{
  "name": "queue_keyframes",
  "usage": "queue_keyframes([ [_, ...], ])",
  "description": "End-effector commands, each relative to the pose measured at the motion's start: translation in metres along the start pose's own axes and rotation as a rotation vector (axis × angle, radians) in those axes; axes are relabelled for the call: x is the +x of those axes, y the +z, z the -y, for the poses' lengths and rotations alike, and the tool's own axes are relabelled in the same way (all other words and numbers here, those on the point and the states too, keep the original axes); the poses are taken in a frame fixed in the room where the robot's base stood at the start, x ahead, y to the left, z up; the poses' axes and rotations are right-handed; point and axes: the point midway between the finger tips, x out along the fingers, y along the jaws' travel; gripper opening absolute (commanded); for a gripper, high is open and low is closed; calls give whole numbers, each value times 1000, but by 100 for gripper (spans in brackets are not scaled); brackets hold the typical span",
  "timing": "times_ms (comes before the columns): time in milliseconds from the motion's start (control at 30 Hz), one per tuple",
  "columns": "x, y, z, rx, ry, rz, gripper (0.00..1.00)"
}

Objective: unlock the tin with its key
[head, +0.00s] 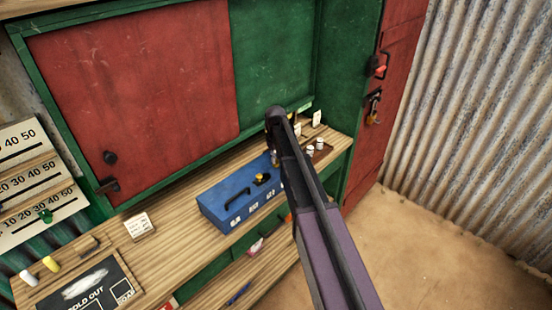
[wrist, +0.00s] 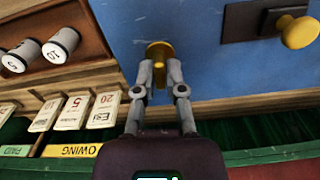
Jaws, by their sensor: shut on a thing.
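The blue tin (head: 232,205) sits on the wooden counter, with a dark handle and a yellow knob (head: 261,178) on its top. In the wrist view the tin's blue face (wrist: 222,62) fills the upper right, with the yellow knob (wrist: 298,32) on a dark plate. My gripper (wrist: 160,82) is shut on a yellow round-headed piece (wrist: 159,49), which looks like the key, against the blue face. I cannot tell how deep it sits in a lock. In the head view my arm hides the gripper and the tin's right end.
A wooden tray (wrist: 75,18) with white numbered weights stands beside the tin. Price tags (wrist: 72,112) line the counter edge. A small white card (head: 139,226) and a sold-out board (head: 88,286) are at the left. Keys (head: 374,108) hang on the red door.

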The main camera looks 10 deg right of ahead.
Motion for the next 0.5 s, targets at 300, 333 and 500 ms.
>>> queue_keyframes([
  [300,0,0,0,251,0,1,0],
  [333,0,0,0,280,0,1,0],
  [500,0,0,0,442,0,1,0],
])
